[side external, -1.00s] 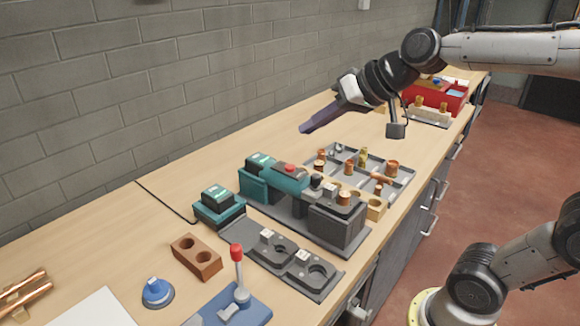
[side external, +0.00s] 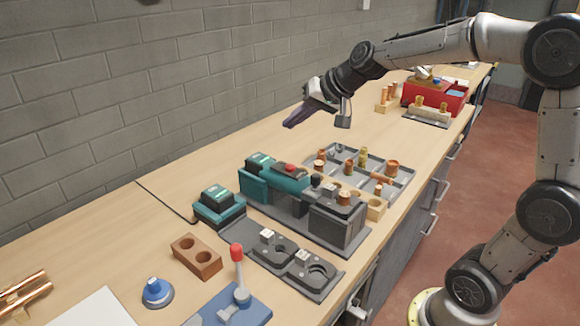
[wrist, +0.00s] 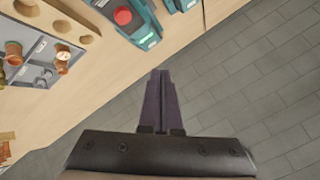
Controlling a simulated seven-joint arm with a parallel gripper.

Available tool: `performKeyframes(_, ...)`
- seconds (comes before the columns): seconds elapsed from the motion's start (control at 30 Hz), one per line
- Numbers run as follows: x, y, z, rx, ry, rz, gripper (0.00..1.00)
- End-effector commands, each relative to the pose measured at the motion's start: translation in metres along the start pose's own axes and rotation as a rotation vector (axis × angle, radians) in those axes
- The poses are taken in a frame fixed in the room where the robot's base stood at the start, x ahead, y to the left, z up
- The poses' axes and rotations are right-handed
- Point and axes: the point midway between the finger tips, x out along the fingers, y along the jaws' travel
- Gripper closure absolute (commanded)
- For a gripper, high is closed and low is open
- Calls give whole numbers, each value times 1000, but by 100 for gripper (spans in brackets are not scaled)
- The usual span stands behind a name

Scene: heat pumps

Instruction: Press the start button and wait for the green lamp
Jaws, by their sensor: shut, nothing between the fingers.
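A teal machine (side external: 291,181) with a red button on top stands on a dark base mid-bench. The red button (side external: 290,168) also shows at the top of the wrist view (wrist: 123,16). Behind it is a teal unit (side external: 252,181) with a lit green display (side external: 262,160). A separate teal box (side external: 218,208) to the left also has a green-lit top. I cannot tell which of these is the green lamp. My gripper (side external: 287,125) is shut and empty, in the air above and behind the machine, apart from the button. Its closed fingers (wrist: 160,74) point toward the wall in the wrist view.
A grey tray (side external: 340,150) of copper fittings lies beside the machine. In front are a dark fixture plate (side external: 262,262), a brown two-hole block (side external: 197,257) and a red-knobbed lever (side external: 237,252). A red bin (side external: 440,98) stands at the far end. The brick wall runs along the back.

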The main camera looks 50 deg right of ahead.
Motion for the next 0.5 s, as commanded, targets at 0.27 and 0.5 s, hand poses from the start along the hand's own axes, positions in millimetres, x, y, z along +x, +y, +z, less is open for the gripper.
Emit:
performKeyframes(0.27,20,14,15,1,-3,1,100)
performKeyframes(0.5,42,31,31,2,-3,2,100)
